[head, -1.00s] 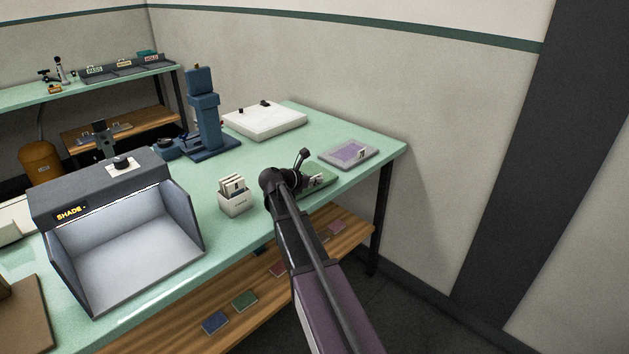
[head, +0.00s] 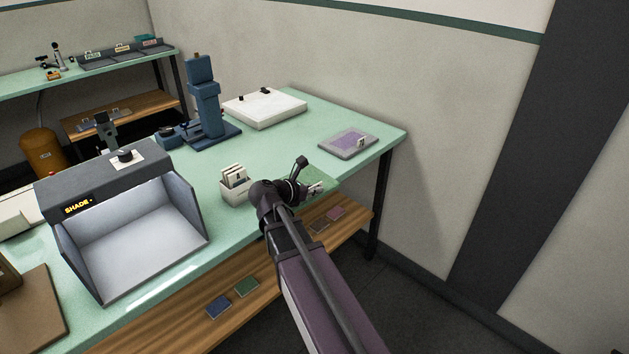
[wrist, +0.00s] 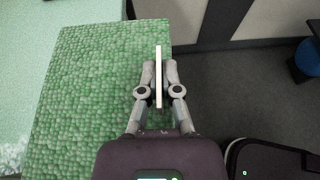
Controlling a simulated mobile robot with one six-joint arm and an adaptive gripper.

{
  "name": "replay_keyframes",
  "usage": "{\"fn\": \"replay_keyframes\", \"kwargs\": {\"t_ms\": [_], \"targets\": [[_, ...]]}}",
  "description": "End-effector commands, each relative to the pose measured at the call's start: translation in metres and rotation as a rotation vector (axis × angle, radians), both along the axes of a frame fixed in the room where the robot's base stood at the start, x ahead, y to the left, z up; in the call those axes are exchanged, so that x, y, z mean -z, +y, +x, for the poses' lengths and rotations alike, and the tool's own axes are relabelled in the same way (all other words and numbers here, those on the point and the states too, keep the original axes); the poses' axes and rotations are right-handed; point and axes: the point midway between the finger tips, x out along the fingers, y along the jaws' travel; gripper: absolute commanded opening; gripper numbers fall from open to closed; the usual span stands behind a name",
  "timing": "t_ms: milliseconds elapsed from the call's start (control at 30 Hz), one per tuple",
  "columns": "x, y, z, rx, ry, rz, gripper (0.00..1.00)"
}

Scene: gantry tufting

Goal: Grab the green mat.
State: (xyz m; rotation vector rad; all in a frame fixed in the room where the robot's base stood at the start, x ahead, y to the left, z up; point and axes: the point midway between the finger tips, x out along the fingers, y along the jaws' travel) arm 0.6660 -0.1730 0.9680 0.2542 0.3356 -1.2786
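The green mat (head: 322,174) lies at the front edge of the pale green table, partly hidden by my arm in the head view. In the wrist view the green mat (wrist: 85,100) fills the left side with a bumpy green surface, and its right edge borders the dark floor below. My gripper (head: 314,188) is at the mat's front edge. In the wrist view my gripper's fingers (wrist: 159,73) are closed on both sides of a thin, cream upright tab (wrist: 158,62) at that edge. Whether the mat is lifted is hard to tell.
A card box (head: 236,192) stands left of my gripper, and a grey shade booth (head: 130,240) further left. A wooden shelf (head: 275,275) with small swatches is below.

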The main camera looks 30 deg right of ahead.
Motion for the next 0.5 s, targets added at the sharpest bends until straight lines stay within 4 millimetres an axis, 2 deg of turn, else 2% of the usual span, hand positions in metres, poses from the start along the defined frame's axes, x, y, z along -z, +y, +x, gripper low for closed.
{"fn": "replay_keyframes", "kwargs": {"t_ms": [133, 500], "targets": [[-0.0011, 0.0038, -0.0087, 0.000, 0.000, 0.000, 0.00], [-0.0010, 0.0050, -0.0097, 0.000, 0.000, 0.000, 0.00]]}}
